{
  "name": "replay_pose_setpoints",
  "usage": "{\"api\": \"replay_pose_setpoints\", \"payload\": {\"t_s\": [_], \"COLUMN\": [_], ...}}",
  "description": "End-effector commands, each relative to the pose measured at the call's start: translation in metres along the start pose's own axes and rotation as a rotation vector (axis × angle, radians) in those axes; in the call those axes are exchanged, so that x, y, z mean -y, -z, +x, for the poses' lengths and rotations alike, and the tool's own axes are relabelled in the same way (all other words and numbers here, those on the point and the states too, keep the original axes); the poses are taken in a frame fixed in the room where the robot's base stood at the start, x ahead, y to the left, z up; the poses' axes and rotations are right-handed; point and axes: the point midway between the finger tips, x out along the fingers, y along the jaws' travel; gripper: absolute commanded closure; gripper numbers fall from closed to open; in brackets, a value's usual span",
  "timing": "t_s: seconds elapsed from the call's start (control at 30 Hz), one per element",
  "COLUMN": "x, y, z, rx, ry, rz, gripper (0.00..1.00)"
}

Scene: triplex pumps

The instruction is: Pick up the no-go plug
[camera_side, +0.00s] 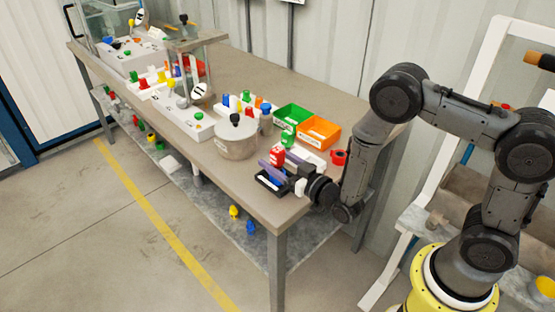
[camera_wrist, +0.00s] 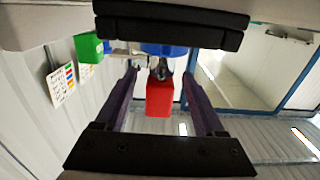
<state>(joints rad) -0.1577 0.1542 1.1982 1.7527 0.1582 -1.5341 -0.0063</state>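A red plug-like piece (camera_side: 277,154) stands near the table's front right, with a pale mark on its side. I take it for the no-go plug, but its label is too small to read. In the wrist view the red piece (camera_wrist: 159,98) shows between my two purple fingers. My gripper (camera_side: 272,164) is low over the table at this piece, reaching in from the right. In the wrist view my gripper (camera_wrist: 160,80) is open, with a visible gap on each side of the red piece. The lower part of the piece is partly hidden by the fingers in the side view.
A green piece (camera_side: 288,138) stands just behind. A round metal pot (camera_side: 236,141) stands left of my gripper. The table's front edge is close.

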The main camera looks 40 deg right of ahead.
Motion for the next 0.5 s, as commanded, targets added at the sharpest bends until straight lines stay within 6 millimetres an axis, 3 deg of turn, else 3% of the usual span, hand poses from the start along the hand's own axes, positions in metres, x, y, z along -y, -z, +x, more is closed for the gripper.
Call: {"api": "replay_pose_setpoints", "payload": {"t_s": [0.03,0.37,0.5], "x": [0.0000,0.0001,0.0001], "y": [0.0001,0.0002,0.0002], "z": [-0.0002,-0.0004,-0.0004], "rx": [0.000,-0.001,-0.001], "ry": [0.000,0.000,0.000], "rz": [0.000,0.000,0.000], "gripper": [0.38,0.98,1.00]}}
